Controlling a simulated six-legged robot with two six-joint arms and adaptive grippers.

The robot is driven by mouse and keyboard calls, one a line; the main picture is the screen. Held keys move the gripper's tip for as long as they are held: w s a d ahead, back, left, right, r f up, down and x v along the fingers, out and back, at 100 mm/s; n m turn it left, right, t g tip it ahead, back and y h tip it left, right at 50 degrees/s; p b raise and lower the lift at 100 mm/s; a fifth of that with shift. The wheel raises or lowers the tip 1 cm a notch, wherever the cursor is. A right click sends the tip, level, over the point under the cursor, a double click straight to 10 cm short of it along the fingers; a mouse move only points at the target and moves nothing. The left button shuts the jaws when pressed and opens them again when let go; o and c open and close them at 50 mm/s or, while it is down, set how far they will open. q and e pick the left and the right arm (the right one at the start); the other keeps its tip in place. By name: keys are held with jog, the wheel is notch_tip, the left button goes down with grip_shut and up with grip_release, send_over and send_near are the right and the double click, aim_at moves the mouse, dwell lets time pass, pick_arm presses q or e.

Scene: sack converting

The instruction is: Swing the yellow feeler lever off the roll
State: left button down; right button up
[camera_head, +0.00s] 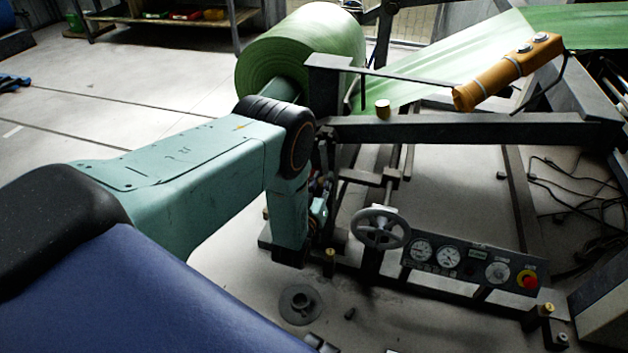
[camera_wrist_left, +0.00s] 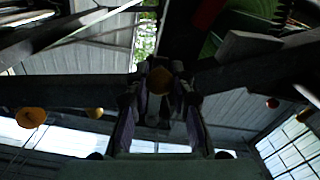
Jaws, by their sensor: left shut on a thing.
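The green roll (camera_head: 318,38) sits at the top middle of the head view, its green web running off to the right. My left gripper (camera_wrist_left: 160,84) points up in the left wrist view, its two fingers closed around a yellow rounded piece (camera_wrist_left: 159,79), which looks like part of the feeler lever. In the head view this gripper is mostly hidden behind my teal forearm, below the roll's near end. The lever's arm and its contact with the roll cannot be made out. My right gripper is in neither view.
A dark frame beam (camera_head: 470,128) crosses just right of my left wrist. An orange pendant (camera_head: 505,72) lies above it. Below are a grey handwheel (camera_head: 380,228) and a gauge panel (camera_head: 465,262) with a red button (camera_head: 527,281). Open floor (camera_head: 130,105) lies left.

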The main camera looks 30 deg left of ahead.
pick_arm(q)
jog(key=shift+w+d+n, duration=0.1)
jog(key=shift+d+n, duration=0.3)
jog(key=c, duration=1.1)
grip_release()
jog(key=shift+r, duration=0.1)
jog(key=shift+c, duration=0.2)
jog(key=v, duration=1.2)
jog(key=shift+a, duration=0.1)
